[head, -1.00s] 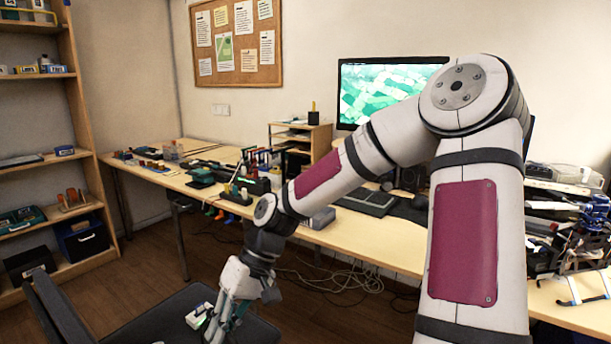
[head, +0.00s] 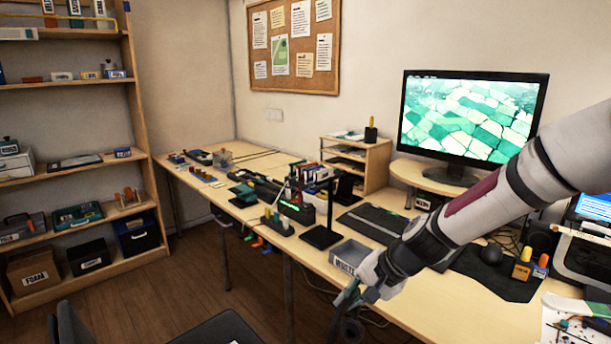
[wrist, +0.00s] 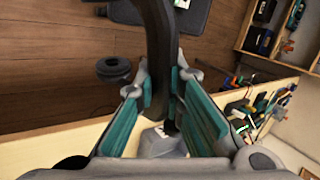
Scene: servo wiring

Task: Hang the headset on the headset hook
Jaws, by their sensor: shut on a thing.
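The black headset (head: 350,331) hangs from my gripper (head: 350,293), in front of the desk's front edge in the head view. In the wrist view its dark headband (wrist: 160,50) runs between the teal finger pads of my gripper (wrist: 165,95), which is shut on it. One round ear cup (wrist: 113,68) shows to the left of the band; the other cannot be made out. A black stand with a flat base and a top arm (head: 325,212), which looks like the headset hook, stands on the desk, left of and beyond my gripper. Nothing hangs on it.
A grey labelled bin (head: 350,254) sits at the desk edge between my gripper and the stand. Tools and a green-lit device (head: 297,210) stand left of the stand. A desk mat (head: 375,222) lies to its right. A dark chair (head: 215,330) is below.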

